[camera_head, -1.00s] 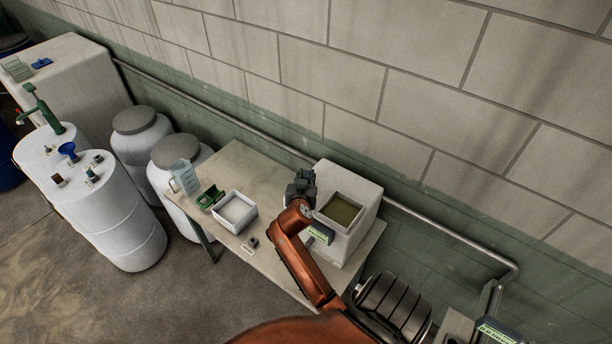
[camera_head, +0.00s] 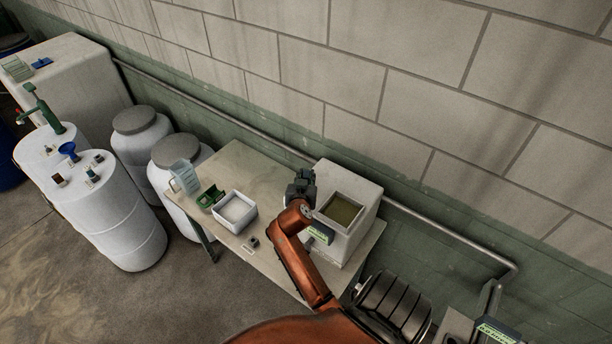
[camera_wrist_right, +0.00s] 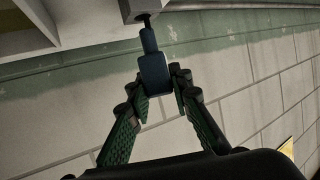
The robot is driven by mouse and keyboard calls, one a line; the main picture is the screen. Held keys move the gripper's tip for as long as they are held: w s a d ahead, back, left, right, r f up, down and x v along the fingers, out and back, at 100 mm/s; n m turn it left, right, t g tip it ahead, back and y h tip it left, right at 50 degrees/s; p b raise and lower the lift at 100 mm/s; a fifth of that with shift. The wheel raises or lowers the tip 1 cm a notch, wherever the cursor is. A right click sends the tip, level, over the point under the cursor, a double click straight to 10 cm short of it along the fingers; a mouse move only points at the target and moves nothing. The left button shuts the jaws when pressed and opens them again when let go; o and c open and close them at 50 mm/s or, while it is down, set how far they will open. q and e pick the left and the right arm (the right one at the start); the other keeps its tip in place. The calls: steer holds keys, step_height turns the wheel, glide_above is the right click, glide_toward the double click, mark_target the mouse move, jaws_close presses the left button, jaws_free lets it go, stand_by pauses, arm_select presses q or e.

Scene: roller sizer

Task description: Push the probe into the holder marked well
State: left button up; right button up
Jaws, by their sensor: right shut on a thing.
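My right gripper (camera_head: 301,186) is at the left side of the white bath box on the table in the head view. In the right wrist view my right gripper (camera_wrist_right: 160,92) is shut on the dark blue-grey probe (camera_wrist_right: 152,68), its two green-padded fingers on either side of the handle. The probe's thin dark stem points to the top of that view and meets a light grey block (camera_wrist_right: 138,8). I cannot tell whether this block is the marked holder, or how deep the stem is. My left gripper is not in view.
The white bath box (camera_head: 360,203) has a square opening and a green-lit display (camera_head: 321,234). A white tray (camera_head: 236,222), a green rack (camera_head: 210,197) and a clear jug (camera_head: 184,177) stand to its left on the table (camera_head: 270,172). A block wall rises behind.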

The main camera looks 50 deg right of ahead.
mark_target(306, 174)
steer(key=shift+f+b, duration=1.45)
steer(key=shift+f, duration=0.55)
stand_by(0.4)
steer(key=o, duration=1.1)
steer(key=shift+r, duration=0.3)
step_height(306, 174, up, 10)
steer(key=shift+f, duration=0.25)
